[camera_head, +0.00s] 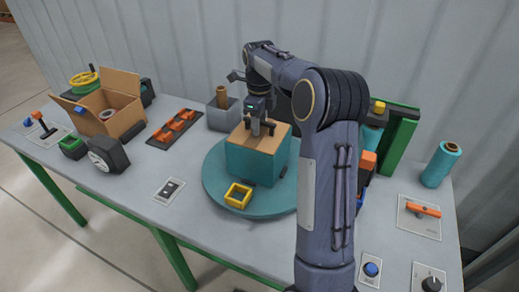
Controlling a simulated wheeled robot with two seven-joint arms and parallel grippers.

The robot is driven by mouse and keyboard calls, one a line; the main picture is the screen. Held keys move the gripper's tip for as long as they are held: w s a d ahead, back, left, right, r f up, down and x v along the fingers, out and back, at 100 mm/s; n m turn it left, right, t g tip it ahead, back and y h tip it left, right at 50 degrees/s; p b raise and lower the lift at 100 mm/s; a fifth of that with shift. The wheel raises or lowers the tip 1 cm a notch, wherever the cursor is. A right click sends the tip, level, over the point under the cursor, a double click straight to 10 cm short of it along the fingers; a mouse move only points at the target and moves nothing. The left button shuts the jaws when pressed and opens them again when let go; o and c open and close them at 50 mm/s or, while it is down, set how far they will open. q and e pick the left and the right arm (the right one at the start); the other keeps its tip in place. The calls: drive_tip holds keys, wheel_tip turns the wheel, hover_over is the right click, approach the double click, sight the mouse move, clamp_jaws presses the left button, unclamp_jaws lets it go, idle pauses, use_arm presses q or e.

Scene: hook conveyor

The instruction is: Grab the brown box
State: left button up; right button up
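A brown cardboard box (270,143) wrapped in teal film around its sides stands on the round teal turntable (218,198) at the middle of the table. A second brown box (93,123), with its flaps open and a roll inside, stands at the left. My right gripper (262,129) points down at the top of the wrapped box. Its two fingers look apart, with nothing seen between them. Whether the fingertips touch the cardboard, I cannot tell. My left gripper is not in view.
A small yellow square frame (238,195) lies at the turntable's front. A grey bin (222,115) with a brown roll stands behind. A black tray of orange parts (172,128) lies left. A teal roll (441,165) stands right. My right arm hides part of the right side.

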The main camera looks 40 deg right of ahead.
clamp_jaws()
drive_tip(key=shift+r, duration=0.1)
idle(1.2)
